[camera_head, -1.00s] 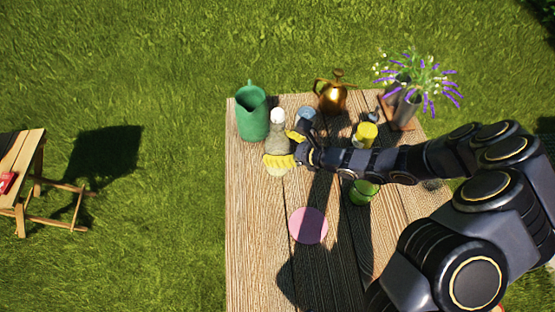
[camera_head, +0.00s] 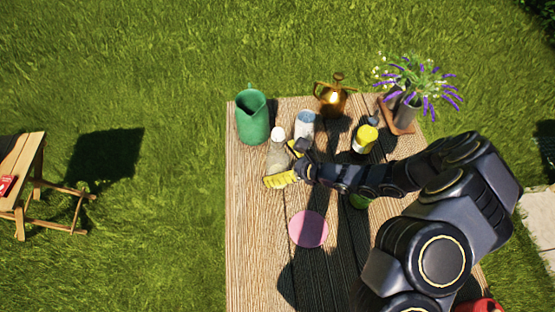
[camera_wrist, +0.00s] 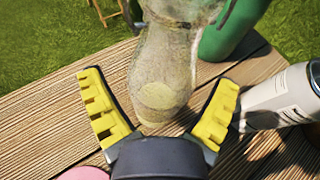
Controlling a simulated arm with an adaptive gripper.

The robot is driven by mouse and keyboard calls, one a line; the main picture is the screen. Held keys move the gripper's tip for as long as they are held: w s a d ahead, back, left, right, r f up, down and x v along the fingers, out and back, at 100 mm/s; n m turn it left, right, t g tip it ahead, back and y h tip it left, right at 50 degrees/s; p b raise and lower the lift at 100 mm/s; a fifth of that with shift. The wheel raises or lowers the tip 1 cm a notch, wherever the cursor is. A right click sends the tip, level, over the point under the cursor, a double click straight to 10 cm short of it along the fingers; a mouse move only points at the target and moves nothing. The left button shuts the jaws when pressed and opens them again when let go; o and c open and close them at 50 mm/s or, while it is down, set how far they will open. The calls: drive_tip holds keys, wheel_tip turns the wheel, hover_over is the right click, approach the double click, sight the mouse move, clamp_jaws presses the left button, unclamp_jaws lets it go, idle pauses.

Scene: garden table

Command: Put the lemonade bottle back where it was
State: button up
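The lemonade bottle (camera_head: 277,157), clear glass with a pale cap, stands upright on the wooden table (camera_head: 250,230), just right of the green pitcher. In the wrist view the bottle (camera_wrist: 163,60) stands ahead of my gripper, with pale yellowish content low in it and its top out of frame. My gripper (camera_wrist: 158,105) is open, its yellow-padded fingers spread to either side of the bottle's lower part. The pads appear apart from the glass. In the head view my gripper (camera_head: 287,165) is at the bottle's lower right, with one finger in front of its base.
The green pitcher (camera_head: 253,120) stands close left of the bottle, and a white can (camera_head: 304,125) close right. A copper kettle (camera_head: 332,97), a yellow-topped jar (camera_head: 365,138) and a flower vase (camera_head: 407,108) stand farther right. A pink disc (camera_head: 308,229) lies nearer; the table's left front is clear.

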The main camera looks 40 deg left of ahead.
drive_tip(key=shift+r, duration=0.2)
drive_tip(key=v, duration=1.2)
drive_tip(key=s+d+r+n+g+h, duration=0.1)
drive_tip(key=s+d+r+n+h, duration=0.15)
drive_tip(key=r+n, duration=0.3)
drive_tip(key=s+d+r+n+g+h, duration=0.1)
drive_tip(key=s+r+n+g, duration=0.1)
drive_tip(key=s+r+n, duration=0.4)
drive_tip(key=s+d+r+n+t+h, duration=0.1)
drive_tip(key=s+d+r+h, duration=0.1)
drive_tip(key=d, duration=0.5)
drive_tip(key=s+d+r+n+t+h, duration=0.1)
drive_tip(key=s+d+r+n+h, duration=0.1)
drive_tip(key=s+d+h, duration=0.2)
drive_tip(key=s+d+r+n+t+h, duration=0.1)
drive_tip(key=s+d+r+h, duration=0.2)
drive_tip(key=d, duration=0.7)
drive_tip(key=shift+s+d+t+h, duration=0.2)
drive_tip(key=shift+d+t+h, duration=0.1)
drive_tip(key=shift+d+h, duration=0.15)
